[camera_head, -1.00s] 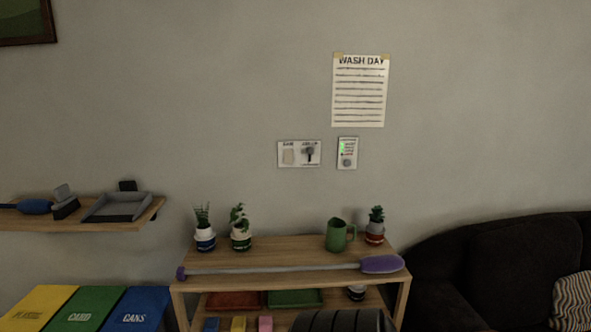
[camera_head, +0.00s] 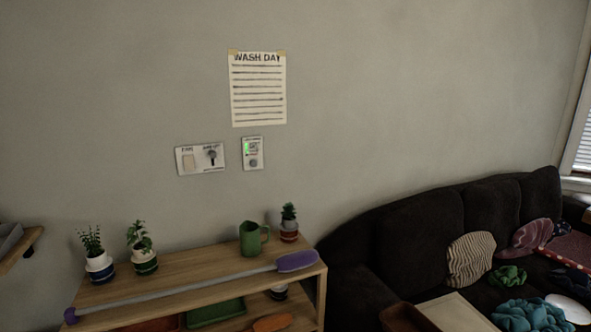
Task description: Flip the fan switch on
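A white switch plate (camera_head: 200,158) is fixed on the grey wall above the wooden shelf unit. Its left half carries a pale rocker labelled FAN (camera_head: 188,161). Its right half carries a dark knob or lever (camera_head: 211,156) under a label too small to read surely. The rocker's on or off position cannot be told from here. A second white panel (camera_head: 252,153) with a green light and a round knob is just to the right. Neither of my grippers shows in the head view.
A dark sofa (camera_head: 400,232) with cushions and cloths fills the right. A WASH DAY sheet (camera_head: 258,88) hangs above.

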